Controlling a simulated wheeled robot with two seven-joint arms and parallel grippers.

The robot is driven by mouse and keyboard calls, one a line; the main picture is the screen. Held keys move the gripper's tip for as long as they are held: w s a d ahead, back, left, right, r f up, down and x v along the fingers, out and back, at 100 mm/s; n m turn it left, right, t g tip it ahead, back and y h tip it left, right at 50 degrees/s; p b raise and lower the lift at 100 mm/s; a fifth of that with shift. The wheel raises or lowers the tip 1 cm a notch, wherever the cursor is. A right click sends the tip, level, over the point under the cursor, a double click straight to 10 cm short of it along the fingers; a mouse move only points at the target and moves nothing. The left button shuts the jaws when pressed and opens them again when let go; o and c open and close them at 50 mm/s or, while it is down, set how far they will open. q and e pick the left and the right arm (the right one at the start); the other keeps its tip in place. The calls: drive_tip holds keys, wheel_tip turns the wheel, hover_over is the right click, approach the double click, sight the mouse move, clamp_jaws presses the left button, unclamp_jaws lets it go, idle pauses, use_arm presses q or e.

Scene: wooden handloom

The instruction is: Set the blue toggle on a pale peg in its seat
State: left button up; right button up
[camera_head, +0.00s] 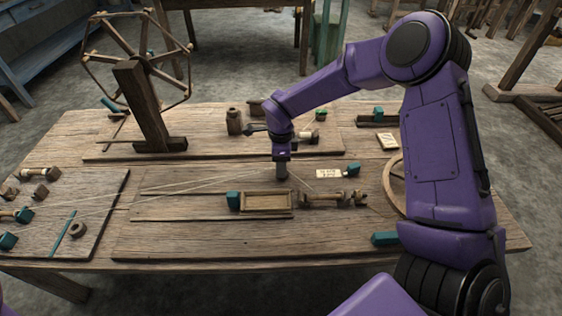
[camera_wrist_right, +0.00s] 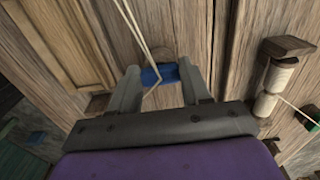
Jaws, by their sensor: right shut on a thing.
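My right gripper (camera_head: 282,176) points down over the middle of the worktable. In the right wrist view its two fingers (camera_wrist_right: 158,88) are closed on the blue toggle (camera_wrist_right: 158,74), a short blue bar lying between the fingertips. Pale thread runs from the top of that view down to the toggle and loops below it. In the head view the gripper hides the toggle. I cannot clearly pick out the pale peg or its seat in either view. My left gripper is not in view.
A spool on wooden supports (camera_wrist_right: 275,80) stands right of the gripper in the wrist view. In the head view, a shallow wooden tray (camera_head: 267,208) with a teal end sits just in front. A wooden reel (camera_head: 137,62) stands back left. Pale threads cross the left board (camera_head: 55,220).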

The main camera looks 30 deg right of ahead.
drive_tip(key=o, duration=1.1)
wheel_tip(320, 180, up, 11)
drive_tip(key=shift+f+p, duration=0.2)
drive_tip(key=shift+p, duration=0.75)
